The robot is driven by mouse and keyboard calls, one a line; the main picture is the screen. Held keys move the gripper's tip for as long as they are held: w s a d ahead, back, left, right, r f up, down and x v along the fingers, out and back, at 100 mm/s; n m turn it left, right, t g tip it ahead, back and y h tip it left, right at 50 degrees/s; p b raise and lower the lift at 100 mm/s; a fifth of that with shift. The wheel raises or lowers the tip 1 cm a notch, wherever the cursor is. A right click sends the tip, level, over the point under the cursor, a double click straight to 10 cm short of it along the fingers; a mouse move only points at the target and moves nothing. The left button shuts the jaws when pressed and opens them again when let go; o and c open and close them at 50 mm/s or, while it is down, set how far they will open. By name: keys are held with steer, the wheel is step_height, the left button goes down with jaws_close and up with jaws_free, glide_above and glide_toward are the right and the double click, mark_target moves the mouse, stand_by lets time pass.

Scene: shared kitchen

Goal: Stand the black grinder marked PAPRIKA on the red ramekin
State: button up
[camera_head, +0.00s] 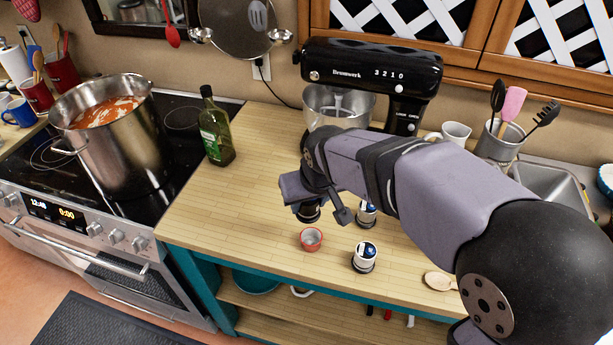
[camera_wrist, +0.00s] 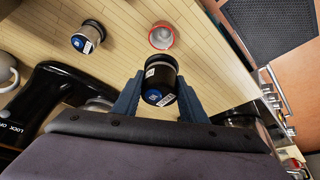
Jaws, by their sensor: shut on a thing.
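My gripper (camera_wrist: 159,92) is shut on a dark grinder (camera_wrist: 161,76), with one finger on each side of it. The grinder has a blue disc and white labels at its near end; I cannot read the marking. In the head view the grinder (camera_head: 308,214) shows partly under my gripper, just behind the red ramekin. I cannot tell whether it is clear of the counter. The small red ramekin (camera_head: 311,239) stands empty on the counter; it also shows in the wrist view (camera_wrist: 161,37), beyond the grinder and apart from it.
A white-bodied grinder (camera_head: 365,255) stands right of the ramekin, and another (camera_head: 367,216) is partly hidden by my arm. Counter left of the ramekin is clear.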

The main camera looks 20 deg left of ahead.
steer(key=shift+s+d+f+m, duration=0.2)
steer(key=shift+d+f, duration=0.1)
steer(key=shift+f, duration=0.25)
steer(key=shift+s+d+f+m, duration=0.2)
steer(key=shift+d+f, duration=0.1)
steer(key=shift+f, duration=0.2)
steer(key=shift+w+a+r+m+h, duration=0.15)
steer(key=shift+w+a+m+h, duration=0.15)
steer(key=shift+m, duration=0.2)
steer(key=shift+d, duration=0.1)
steer(key=shift+f+b, duration=2.35)
steer(key=shift+f, duration=0.55)
steer(key=shift+f+b, duration=0.5)
steer(key=shift+f, duration=0.1)
steer(key=o, duration=1)
steer(key=shift+s, duration=0.1)
steer(key=p+v, duration=0.7)
steer(key=v, duration=0.4)
